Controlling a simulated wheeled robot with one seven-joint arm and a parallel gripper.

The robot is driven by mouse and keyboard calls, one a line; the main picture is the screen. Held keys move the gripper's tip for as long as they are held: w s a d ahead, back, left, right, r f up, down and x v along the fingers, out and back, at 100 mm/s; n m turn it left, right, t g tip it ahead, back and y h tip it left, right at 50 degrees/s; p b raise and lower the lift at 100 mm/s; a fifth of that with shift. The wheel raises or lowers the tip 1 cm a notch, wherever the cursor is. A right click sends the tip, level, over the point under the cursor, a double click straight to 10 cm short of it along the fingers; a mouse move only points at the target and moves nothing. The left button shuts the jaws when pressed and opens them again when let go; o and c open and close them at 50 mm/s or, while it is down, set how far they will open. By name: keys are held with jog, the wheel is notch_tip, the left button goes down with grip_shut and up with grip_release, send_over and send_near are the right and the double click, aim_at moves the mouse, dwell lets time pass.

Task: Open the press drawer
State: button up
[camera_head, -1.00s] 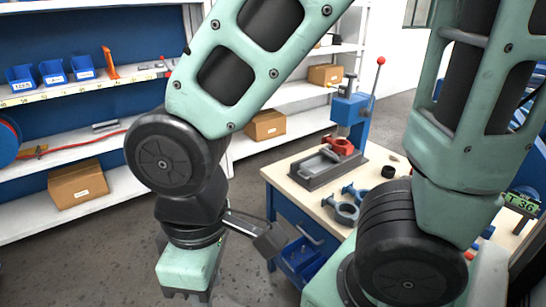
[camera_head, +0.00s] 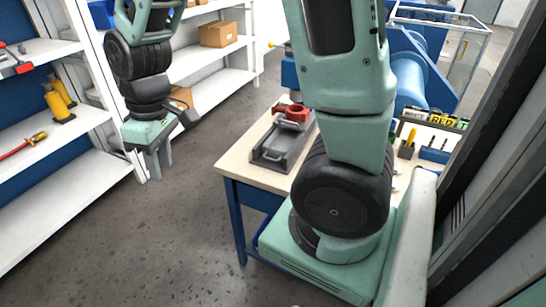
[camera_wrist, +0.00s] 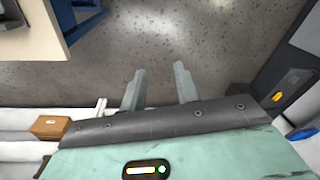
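The press bench (camera_head: 236,158) has a pale wooden top and blue legs and stands right of my gripper. On it is the grey press base with a red part (camera_head: 291,112). A bench corner with blue parts (camera_wrist: 82,22) shows at upper left there.
White shelves (camera_head: 70,185) with yellow and red items stand at left. A cardboard box (camera_head: 218,34) sits on the rear shelf. Open grey floor (camera_head: 150,250) lies between shelves and bench. Blue machinery (camera_head: 410,80) stands behind the bench at right.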

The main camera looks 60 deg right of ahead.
jog(key=w+d+f+m+h+b, duration=0.1)
jog(key=w+d+f, duration=0.15)
jog(key=d, duration=0.65)
jog(key=w+d+f+m+b, duration=0.1)
jog(key=d+f, duration=0.2)
jog(key=d, duration=0.7)
jog(key=m+h, duration=0.1)
jog(key=h, duration=0.1)
send_over(267, 153)
jog(key=s+a, duration=0.2)
jog(key=a, duration=0.4)
notch_tip(267, 153, down, 3)
jog(key=d+f, duration=0.1)
jog(key=f, duration=0.4)
jog(key=d+f, duration=0.1)
jog(key=f, duration=0.5)
jog(key=d+f, duration=0.1)
jog(key=f, duration=0.4)
jog(key=shift+d+f, duration=0.1)
jog(key=shift+f, duration=0.1)
jog(key=shift+w, duration=0.1)
grip_shut()
